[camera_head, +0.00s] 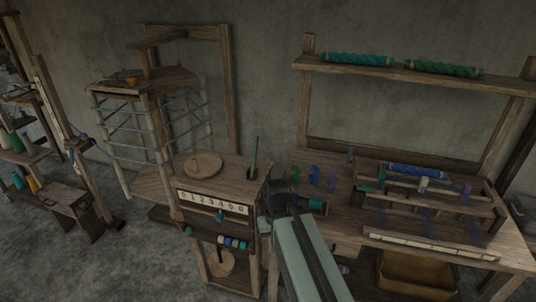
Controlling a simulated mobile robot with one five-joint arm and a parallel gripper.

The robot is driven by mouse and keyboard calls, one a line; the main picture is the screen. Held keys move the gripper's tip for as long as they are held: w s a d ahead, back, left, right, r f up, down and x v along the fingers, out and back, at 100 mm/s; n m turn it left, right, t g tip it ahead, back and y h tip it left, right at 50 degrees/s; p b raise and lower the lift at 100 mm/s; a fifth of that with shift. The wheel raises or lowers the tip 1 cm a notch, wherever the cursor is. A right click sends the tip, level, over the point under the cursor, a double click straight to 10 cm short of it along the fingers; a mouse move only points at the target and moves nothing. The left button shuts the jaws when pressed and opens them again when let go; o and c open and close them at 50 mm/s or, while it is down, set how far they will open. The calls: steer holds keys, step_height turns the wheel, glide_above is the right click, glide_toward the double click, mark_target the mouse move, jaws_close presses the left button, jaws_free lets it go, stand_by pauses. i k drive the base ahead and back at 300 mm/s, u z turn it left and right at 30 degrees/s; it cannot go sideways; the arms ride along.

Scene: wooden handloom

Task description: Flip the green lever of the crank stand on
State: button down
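The crank stand (184,194) is a wooden stand left of centre with a round wooden disc (203,165) on its top and a numbered strip on its front. A thin green lever (254,155) stands nearly upright at the right rear of its top, with a dark base. My gripper (274,186) is dark and lies just right of and below the lever in the picture, at the stand's right edge. A gap seems to show between it and the lever. Its fingers are too dark and small to tell open from shut.
A wooden workbench (345,230) at right bears a small loom frame with blue yarn (417,171), blue pegs and a green spool (317,204). A shelf (395,71) above holds two green yarn rolls. Floor is open at lower left.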

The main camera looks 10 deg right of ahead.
mark_target(253, 159)
steer(key=u, duration=0.8)
steer(key=i, duration=0.6)
steer(key=u, duration=0.05)
